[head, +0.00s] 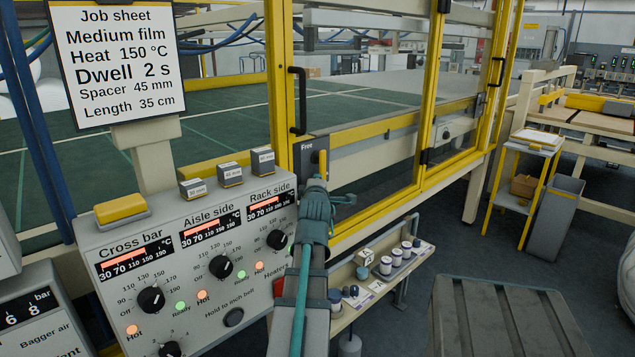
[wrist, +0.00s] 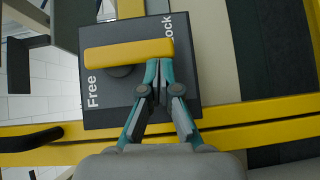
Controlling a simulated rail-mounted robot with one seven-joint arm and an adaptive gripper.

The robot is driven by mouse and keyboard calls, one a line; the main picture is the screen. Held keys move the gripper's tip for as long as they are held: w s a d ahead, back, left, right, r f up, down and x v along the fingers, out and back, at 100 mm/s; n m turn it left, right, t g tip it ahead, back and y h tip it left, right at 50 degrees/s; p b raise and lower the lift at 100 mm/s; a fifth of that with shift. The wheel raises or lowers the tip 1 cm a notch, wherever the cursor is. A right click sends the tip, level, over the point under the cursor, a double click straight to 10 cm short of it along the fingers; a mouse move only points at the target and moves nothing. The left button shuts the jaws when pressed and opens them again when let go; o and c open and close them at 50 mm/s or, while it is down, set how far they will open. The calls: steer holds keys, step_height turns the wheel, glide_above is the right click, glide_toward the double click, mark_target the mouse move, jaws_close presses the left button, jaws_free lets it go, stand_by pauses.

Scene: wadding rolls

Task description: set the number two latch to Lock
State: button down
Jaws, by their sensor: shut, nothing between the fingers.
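A latch is on the yellow door frame in the head view: a dark plate (head: 307,168) marked "Free" with an upright yellow handle (head: 322,163). In the wrist view the plate (wrist: 105,108) reads "Free" at the left and "Lock" at the upper right, partly covered. The handle (wrist: 115,53) lies across it, its left end above the word "Free". My gripper (wrist: 158,64) is shut and empty, its tips at the lower edge of the handle's right end; contact is unclear. In the head view my gripper (head: 317,184) is just below the handle. No latch number is readable.
A grey control box (head: 190,270) with knobs and lamps stands left of my arm. A black door handle (head: 298,100) is above the latch. A low shelf (head: 395,270) holds spools.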

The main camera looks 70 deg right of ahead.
step_height(320, 180, up, 10)
stand_by(0.6)
